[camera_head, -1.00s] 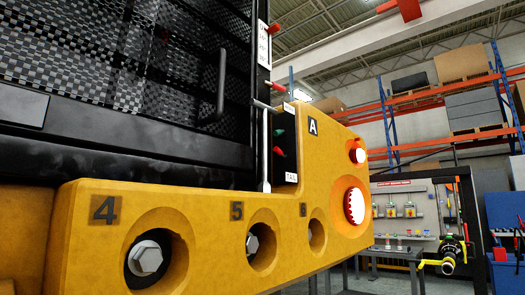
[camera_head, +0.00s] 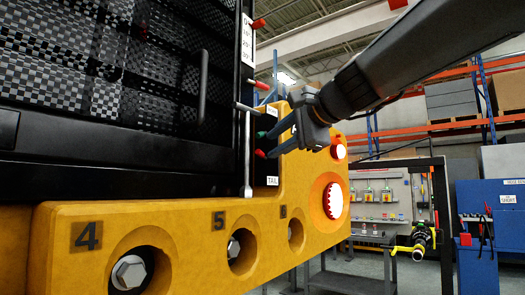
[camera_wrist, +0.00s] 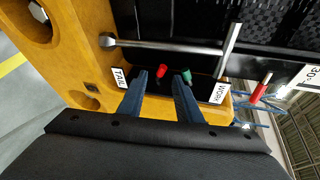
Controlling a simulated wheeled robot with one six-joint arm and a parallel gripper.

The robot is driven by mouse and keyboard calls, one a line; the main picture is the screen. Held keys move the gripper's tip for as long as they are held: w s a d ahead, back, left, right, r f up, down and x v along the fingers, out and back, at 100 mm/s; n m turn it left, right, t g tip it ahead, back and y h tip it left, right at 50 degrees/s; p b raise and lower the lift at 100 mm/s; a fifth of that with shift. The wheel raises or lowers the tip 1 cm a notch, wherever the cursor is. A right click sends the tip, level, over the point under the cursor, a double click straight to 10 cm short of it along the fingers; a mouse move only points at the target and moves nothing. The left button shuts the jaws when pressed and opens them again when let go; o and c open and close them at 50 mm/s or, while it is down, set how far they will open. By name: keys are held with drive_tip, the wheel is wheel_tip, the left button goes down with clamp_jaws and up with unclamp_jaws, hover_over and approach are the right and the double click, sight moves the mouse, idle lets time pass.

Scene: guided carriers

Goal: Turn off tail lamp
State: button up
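A black switch panel on the yellow machine carries a red lever knob (camera_head: 260,153) near a TAIL label (camera_head: 272,181) and a green knob (camera_head: 261,134) above it. In the wrist view the red knob (camera_wrist: 162,70) lies between the tips of my gripper (camera_wrist: 160,75), just ahead of them. The green knob (camera_wrist: 186,75) is near the right fingertip, close to the WORK label (camera_wrist: 219,93). My gripper (camera_head: 270,144) is open, its blue fingers pointing at the panel. Contact cannot be told. A large round lamp (camera_head: 333,200) and a smaller one (camera_head: 338,150) glow red.
A metal rod (camera_head: 247,150) stands upright just left of the panel. Another red-tipped lever (camera_head: 259,23) sits higher up. The yellow body (camera_head: 190,215) has recessed bolts marked 4, 5 and 6. A workbench (camera_head: 350,283) and a blue cabinet (camera_head: 490,230) stand behind at right.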

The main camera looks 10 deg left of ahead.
sight(260, 155)
drive_tip(key=p+x, duration=0.1)
drive_tip(key=x, duration=0.6)
drive_tip(key=shift+d+f+p, duration=0.1)
drive_tip(key=shift+f+p, duration=0.05)
drive_tip(key=shift+p, duration=0.2)
drive_tip(key=shift+c, duration=0.3)
